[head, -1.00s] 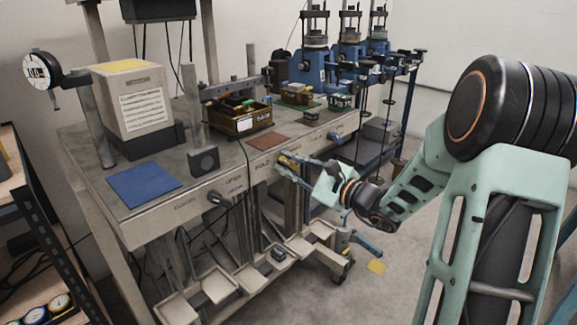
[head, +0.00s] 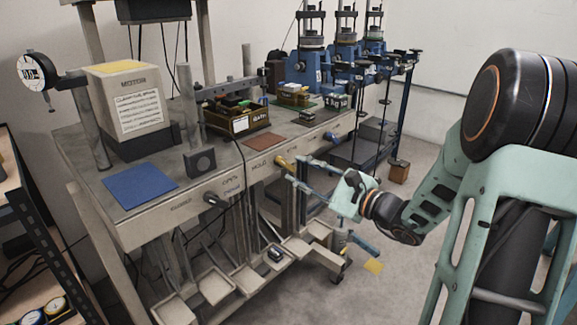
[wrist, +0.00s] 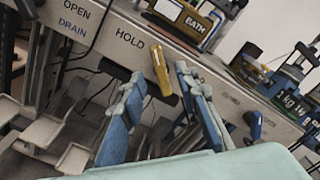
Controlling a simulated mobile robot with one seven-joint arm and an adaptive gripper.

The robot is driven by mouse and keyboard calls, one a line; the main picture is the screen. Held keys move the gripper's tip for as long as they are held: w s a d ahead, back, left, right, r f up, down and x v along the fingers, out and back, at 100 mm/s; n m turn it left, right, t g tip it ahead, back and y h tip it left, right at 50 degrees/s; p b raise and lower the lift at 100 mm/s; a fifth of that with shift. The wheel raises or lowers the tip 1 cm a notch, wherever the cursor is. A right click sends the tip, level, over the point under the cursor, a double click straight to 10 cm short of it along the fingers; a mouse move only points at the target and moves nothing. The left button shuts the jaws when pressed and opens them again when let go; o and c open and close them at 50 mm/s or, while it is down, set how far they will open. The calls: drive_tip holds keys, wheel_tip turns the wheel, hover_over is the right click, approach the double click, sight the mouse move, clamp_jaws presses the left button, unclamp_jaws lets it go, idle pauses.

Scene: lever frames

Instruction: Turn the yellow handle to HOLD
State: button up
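The yellow handle (head: 284,162) sticks out of the front panel of the grey bench. In the wrist view the yellow handle (wrist: 160,68) stands slightly tilted, to the right of the printed word HOLD (wrist: 130,38). A label right of the handle is partly hidden by a finger. My gripper (head: 294,168) is open, its fingers pointing at the panel near the handle. In the wrist view the handle appears between the two blue fingertips of my gripper (wrist: 158,82), with a gap on both sides. I see no clear contact.
A black handle (head: 214,199) by OPEN and DRAIN is to the left, and a blue handle (head: 331,136) to the right. A BATH box (head: 236,122) stands on the bench above. Trays (head: 214,284) and posts are below the panel.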

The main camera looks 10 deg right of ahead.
drive_tip(key=v, duration=0.6)
drive_tip(key=shift+s, duration=0.25)
drive_tip(key=shift+d, duration=0.15)
